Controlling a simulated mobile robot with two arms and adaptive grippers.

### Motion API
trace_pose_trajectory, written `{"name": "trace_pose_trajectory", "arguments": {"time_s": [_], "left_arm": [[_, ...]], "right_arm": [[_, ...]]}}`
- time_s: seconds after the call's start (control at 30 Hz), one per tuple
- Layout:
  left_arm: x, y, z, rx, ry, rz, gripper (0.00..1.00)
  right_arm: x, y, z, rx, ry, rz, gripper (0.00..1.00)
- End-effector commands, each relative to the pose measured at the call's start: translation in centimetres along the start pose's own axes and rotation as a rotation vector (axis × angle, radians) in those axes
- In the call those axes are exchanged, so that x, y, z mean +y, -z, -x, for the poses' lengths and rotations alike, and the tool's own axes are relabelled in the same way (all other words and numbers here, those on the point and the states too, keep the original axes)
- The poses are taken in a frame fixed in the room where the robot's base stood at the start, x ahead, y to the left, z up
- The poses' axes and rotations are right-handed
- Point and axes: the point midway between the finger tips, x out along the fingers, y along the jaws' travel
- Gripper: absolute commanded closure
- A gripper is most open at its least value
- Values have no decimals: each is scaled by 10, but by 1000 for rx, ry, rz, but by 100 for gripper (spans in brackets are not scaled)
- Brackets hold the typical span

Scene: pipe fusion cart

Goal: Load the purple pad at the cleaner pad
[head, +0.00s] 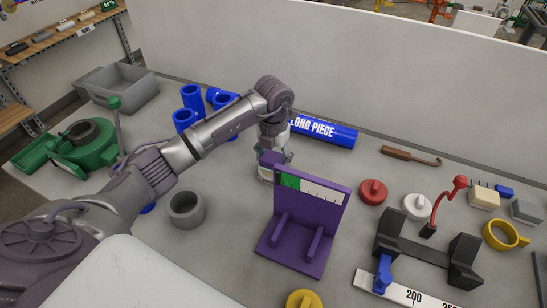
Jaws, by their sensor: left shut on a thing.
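My left gripper (273,152) is behind the purple stand, pointing down. It is shut on a small purple piece (268,159), which looks like the purple pad; the fingers and the stand's upright plate partly hide it. A pale part shows just below the purple piece, and I cannot tell whether it belongs to it. The purple stand (322,212) has an upright plate with a green-and-white scale strip along its top and two ribs on its base. I cannot tell for sure which thing is the cleaner pad. My right gripper is not in view.
A blue long pipe (322,131) lies behind the gripper. Red (373,191) and white (417,206) caps, a black cradle (428,250) and a cream block (484,199) stand right. A grey ring (186,209) is left of the stand. A wall closes the back.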

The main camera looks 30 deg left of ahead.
Motion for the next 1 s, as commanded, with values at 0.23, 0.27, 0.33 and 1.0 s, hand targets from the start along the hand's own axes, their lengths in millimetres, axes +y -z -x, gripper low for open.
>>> {"name": "trace_pose_trajectory", "arguments": {"time_s": [0.23,0.27,0.33,1.0], "left_arm": [[0,0,20,0,0,0,56],[0,0,22,0,0,0,56],[0,0,28,-1,0,0,56],[0,0,70,0,0,0,56]], "right_arm": [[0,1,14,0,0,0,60],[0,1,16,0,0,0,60],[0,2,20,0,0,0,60],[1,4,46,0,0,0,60]]}}
